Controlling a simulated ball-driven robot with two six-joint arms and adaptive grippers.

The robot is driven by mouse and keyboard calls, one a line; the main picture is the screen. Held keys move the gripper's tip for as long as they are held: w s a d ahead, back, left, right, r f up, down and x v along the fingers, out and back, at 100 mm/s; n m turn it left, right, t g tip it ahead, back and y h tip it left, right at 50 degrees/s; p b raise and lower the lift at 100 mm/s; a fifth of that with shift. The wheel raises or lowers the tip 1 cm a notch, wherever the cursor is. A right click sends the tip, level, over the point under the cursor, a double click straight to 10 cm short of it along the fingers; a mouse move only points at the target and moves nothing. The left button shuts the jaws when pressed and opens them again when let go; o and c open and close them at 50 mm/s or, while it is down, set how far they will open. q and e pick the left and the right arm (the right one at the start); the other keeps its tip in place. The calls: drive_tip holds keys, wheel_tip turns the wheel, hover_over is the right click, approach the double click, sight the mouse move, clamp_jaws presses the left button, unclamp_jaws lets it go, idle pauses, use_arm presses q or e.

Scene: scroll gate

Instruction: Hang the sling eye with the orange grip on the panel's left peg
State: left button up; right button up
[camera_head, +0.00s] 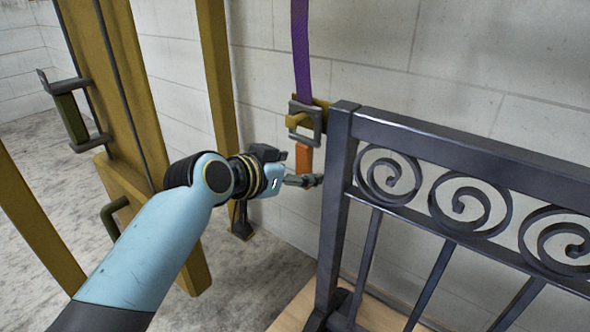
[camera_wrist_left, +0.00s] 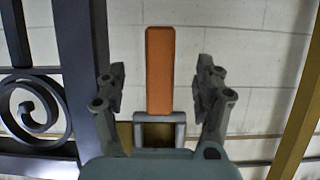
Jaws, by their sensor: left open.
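A purple sling (camera_head: 301,50) hangs from above to a grey metal eye (camera_head: 304,122) with an orange grip (camera_head: 304,156) under it. An ochre peg (camera_head: 295,120) by the gate panel's (camera_head: 337,190) left post appears to pass through the eye. In the left wrist view the orange grip (camera_wrist_left: 160,70) stands between my open fingers, with a gap on both sides; the eye (camera_wrist_left: 178,119) shows below it with ochre inside its opening. My left gripper (camera_head: 308,180) is at the grip's lower end, open. My right gripper is not in view.
The dark gate panel has scrolls (camera_head: 468,205) and bars and stands right of my left gripper. Ochre posts (camera_head: 218,70) stand to the left, one with a handle (camera_head: 70,115). A pale block wall (camera_head: 470,60) is behind.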

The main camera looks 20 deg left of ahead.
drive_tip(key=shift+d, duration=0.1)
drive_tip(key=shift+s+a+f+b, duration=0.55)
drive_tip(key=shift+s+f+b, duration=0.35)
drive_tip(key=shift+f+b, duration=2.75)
use_arm(q)
wheel_tip(320, 180, down, 12)
drive_tip(key=r, duration=0.1)
drive_tip(key=s+a+p, duration=0.1)
drive_tip(key=s+a, duration=0.2)
drive_tip(key=s, duration=0.7)
drive_tip(key=shift+s+a+f, duration=0.2)
drive_tip(key=shift+a+f, duration=0.05)
drive_tip(key=shift+a, duration=0.15)
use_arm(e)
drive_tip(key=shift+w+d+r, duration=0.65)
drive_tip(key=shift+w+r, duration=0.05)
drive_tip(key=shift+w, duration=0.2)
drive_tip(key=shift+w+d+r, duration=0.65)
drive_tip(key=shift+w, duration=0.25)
